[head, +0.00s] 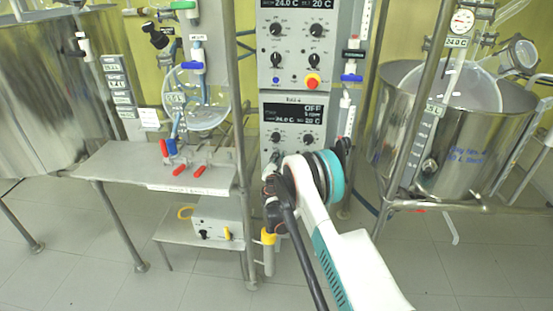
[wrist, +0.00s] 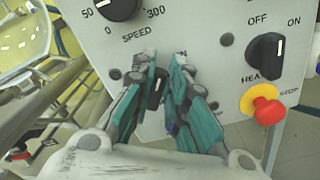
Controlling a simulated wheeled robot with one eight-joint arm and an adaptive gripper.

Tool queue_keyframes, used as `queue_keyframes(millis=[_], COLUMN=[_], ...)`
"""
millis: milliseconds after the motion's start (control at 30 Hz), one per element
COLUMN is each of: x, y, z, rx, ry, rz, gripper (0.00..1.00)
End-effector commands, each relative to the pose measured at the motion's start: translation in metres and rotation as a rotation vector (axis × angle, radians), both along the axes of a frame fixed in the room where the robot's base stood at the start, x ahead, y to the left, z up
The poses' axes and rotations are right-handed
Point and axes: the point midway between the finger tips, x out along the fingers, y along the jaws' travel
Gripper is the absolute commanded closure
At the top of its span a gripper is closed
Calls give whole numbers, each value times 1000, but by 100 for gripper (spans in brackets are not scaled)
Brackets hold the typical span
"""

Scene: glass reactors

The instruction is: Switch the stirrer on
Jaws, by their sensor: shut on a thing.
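In the wrist view, my gripper (wrist: 165,82) is at the control panel (wrist: 205,30), with its teal fingers closed around a small black switch knob (wrist: 157,88). The knob sits below the dial marked SPEED (wrist: 112,5). A short white pointer line shows on the knob; its label is mostly hidden by the fingers, so I cannot read its setting. In the head view, my arm reaches the lower control box (head: 290,122), whose display (head: 295,112) reads OFF. My arm hides the gripper and the switch there.
A black HEAT knob (wrist: 265,55) and a red STOP button (wrist: 268,110) on a yellow base are right of my gripper. A similar control box (head: 295,45) is above. A steel shelf with red-handled valves (head: 180,170) stands left, a steel vessel (head: 440,150) right.

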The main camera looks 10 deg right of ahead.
Motion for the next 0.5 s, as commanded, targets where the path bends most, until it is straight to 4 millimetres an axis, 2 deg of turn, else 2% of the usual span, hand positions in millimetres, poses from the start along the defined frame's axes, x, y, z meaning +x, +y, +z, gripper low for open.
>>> queue_keyframes(millis=[500], x=[-3], y=[-7], z=[-7], rx=[375], ry=[-122], rz=[-1], gripper=[100])
